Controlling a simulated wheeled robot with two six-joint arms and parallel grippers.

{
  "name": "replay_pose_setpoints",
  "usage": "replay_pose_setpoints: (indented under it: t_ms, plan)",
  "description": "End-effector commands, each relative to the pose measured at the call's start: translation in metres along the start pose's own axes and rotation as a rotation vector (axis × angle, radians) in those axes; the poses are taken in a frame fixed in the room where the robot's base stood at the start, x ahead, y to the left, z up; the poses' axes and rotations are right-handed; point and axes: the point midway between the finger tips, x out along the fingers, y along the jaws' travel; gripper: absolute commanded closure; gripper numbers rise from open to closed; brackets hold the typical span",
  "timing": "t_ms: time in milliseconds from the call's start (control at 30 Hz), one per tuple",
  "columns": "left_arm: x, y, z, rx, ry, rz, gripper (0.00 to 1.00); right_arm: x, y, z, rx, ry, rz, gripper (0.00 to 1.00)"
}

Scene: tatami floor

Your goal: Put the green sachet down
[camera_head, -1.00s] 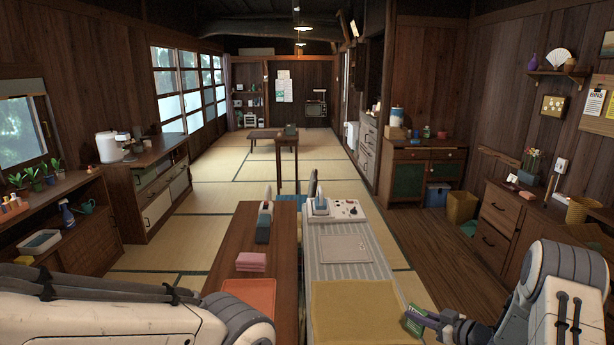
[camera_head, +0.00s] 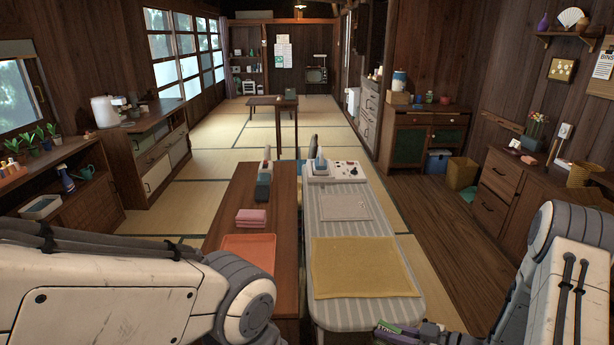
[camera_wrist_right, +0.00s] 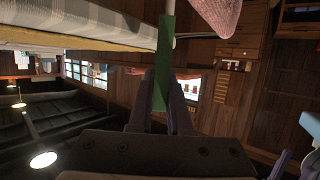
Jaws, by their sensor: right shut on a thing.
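The green sachet (camera_head: 398,329) is at the bottom edge of the head view, by the near right corner of the ironing board, and partly cut off. My right gripper (camera_head: 420,330) is shut on it. In the right wrist view the sachet (camera_wrist_right: 166,50) shows edge-on as a narrow green strip between the two fingers of the gripper (camera_wrist_right: 168,78). I cannot tell whether the sachet touches the board. My left arm comes in from the left, but its gripper is out of view.
A striped ironing board (camera_head: 335,233) bears a yellow cloth (camera_head: 362,268) and an iron (camera_head: 320,166). Left of it, a wooden table (camera_head: 222,228) holds an orange tray (camera_head: 249,252), pink folded cloths (camera_head: 251,218) and a dark upright item (camera_head: 263,187). Drawers (camera_head: 497,188) stand at right.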

Motion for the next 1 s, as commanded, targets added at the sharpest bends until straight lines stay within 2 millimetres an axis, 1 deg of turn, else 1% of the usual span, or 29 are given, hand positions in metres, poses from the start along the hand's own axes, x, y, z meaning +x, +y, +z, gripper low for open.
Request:
replay_pose_setpoints:
  t_ms: [33,167,267,400,500,600,667,767,867,1000]
  plan:
    - [0.007,-0.001,0.0,0.0,0.0,0.0,0.5,0.003,0.0,0.007,0.0,0.0,0.0,1.0]
    - [0.008,-0.001,0.0,0.0,0.0,0.0,0.5,0.013,-0.006,0.003,0.001,0.006,-0.006,1.0]
    - [0.007,-0.001,0.0,0.0,0.0,0.0,0.5,0.033,-0.018,-0.006,0.006,0.012,-0.012,1.0]
    - [0.007,-0.001,0.0,0.0,0.0,0.0,0.5,0.064,-0.042,-0.018,0.009,0.015,-0.013,1.0]
    - [0.007,-0.001,0.0,0.0,0.0,0.0,0.5,0.079,-0.055,-0.022,0.006,0.008,-0.009,1.0]
    - [0.006,-0.001,0.0,0.0,0.0,0.0,0.5,0.087,-0.064,-0.025,0.003,0.002,-0.003,1.0]
    - [0.003,0.0,0.0,0.0,0.0,0.0,0.5,0.087,-0.065,-0.029,0.004,0.0,0.005,1.0]
    - [-0.011,0.001,-0.001,0.0,0.0,0.0,0.5,0.079,-0.061,-0.041,0.012,0.001,0.031,1.0]
    - [-0.034,0.003,-0.002,0.0,0.0,0.0,0.5,0.062,-0.052,-0.059,0.031,0.003,0.077,1.0]
    - [-0.074,0.005,-0.004,-0.001,0.001,0.0,0.5,0.031,-0.037,-0.091,0.067,0.006,0.166,1.0]
